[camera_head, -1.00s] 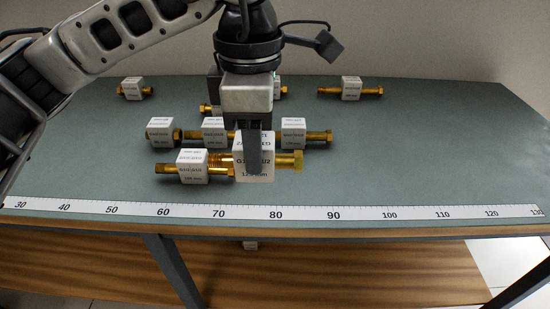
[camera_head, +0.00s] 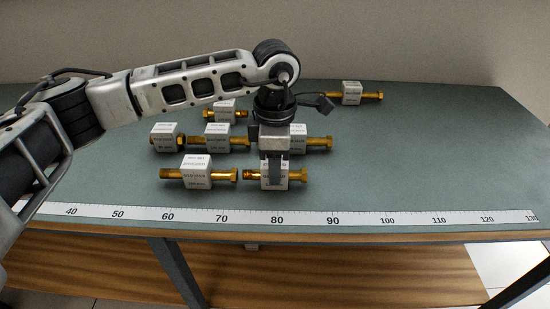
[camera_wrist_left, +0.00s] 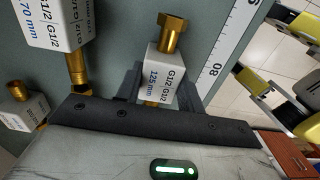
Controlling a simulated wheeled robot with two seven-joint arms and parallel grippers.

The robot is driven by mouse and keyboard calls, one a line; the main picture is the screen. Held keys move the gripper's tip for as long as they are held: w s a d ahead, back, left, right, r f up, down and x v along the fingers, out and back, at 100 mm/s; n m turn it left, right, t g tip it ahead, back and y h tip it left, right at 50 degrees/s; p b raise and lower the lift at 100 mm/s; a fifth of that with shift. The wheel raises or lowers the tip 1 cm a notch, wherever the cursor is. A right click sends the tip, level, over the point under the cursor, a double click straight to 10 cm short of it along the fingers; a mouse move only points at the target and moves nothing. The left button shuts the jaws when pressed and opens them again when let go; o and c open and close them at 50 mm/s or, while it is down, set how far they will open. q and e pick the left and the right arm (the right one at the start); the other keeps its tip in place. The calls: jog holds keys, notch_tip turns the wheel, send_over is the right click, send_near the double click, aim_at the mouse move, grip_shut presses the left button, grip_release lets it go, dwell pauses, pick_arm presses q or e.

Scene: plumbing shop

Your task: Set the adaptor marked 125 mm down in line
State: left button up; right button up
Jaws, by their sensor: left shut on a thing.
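The adaptor marked 125 mm (camera_head: 298,175) is a white block with brass ends. It lies level at the front of the bench, its label readable in the left wrist view (camera_wrist_left: 160,78). My left gripper (camera_head: 273,176) points down and is shut on its white block. Another adaptor (camera_head: 197,172) lies just to its left, roughly end to end with it, with a small gap between the brass ends. Whether the held adaptor touches the bench top is hard to tell. My right gripper is not in view.
Behind lies a row of adaptors: a short one (camera_head: 165,138), a middle one (camera_head: 216,138) and one partly hidden by my gripper (camera_head: 318,142). Farther back are two more (camera_head: 225,110) (camera_head: 351,94). A white ruler (camera_head: 330,218) runs along the front edge. The right side is clear.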

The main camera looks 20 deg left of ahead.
pick_arm(q)
jog(key=shift+f, duration=0.1)
jog(key=shift+f+b, duration=0.15)
jog(key=shift+b, duration=0.15)
jog(key=o, duration=1.1)
jog(key=shift+c, duration=0.2)
jog(key=shift+r, duration=0.25)
notch_tip(320, 180, up, 12)
